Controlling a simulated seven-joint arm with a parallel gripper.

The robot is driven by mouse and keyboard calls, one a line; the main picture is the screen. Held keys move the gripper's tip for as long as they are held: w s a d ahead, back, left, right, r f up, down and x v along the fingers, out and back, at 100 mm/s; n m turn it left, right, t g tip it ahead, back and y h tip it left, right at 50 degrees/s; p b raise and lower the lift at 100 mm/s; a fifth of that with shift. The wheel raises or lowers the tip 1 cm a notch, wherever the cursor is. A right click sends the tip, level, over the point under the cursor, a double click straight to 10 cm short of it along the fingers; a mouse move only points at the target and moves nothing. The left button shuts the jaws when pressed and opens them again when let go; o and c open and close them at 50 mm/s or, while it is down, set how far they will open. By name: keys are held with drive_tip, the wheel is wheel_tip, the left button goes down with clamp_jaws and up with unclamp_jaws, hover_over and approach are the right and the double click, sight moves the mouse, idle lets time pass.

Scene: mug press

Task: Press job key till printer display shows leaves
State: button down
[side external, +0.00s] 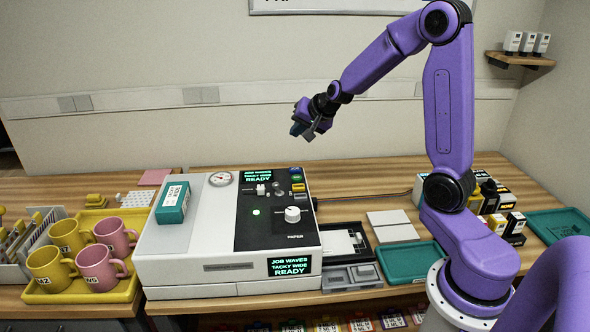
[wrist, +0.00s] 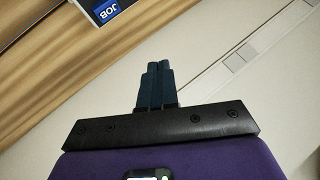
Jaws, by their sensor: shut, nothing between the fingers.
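The printer (side external: 165,262) is a white and black machine on the bench. Its top display (side external: 258,177) and front display (side external: 290,266) both read "JOB WAVES, TACKY WIDE, READY". At the top right of its black panel are small keys, with a blue one (side external: 295,170) at the back. In the wrist view a blue patch marked JOB (wrist: 108,11) shows at the top edge, cut off by the frame. My gripper (side external: 297,130) is shut and empty, in the air above and behind the panel, apart from the keys. Its dark fingertips (wrist: 154,68) are together in the wrist view.
A teal box (side external: 172,202) lies on the printer's left top. A white knob (side external: 292,214) and small switches stand up from the panel. A yellow tray (side external: 118,290) of mugs is at left. Teal trays and small boxes are at right. The air around my gripper is clear.

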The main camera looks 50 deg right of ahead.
sight(298, 170)
drive_tip(key=shift+f, duration=4.4)
drive_tip(key=shift+f, duration=0.2)
drive_tip(key=shift+f, duration=0.2)
drive_tip(key=shift+f, duration=0.5)
drive_tip(key=shift+r, duration=0.9)
drive_tip(key=shift+r, duration=2.55)
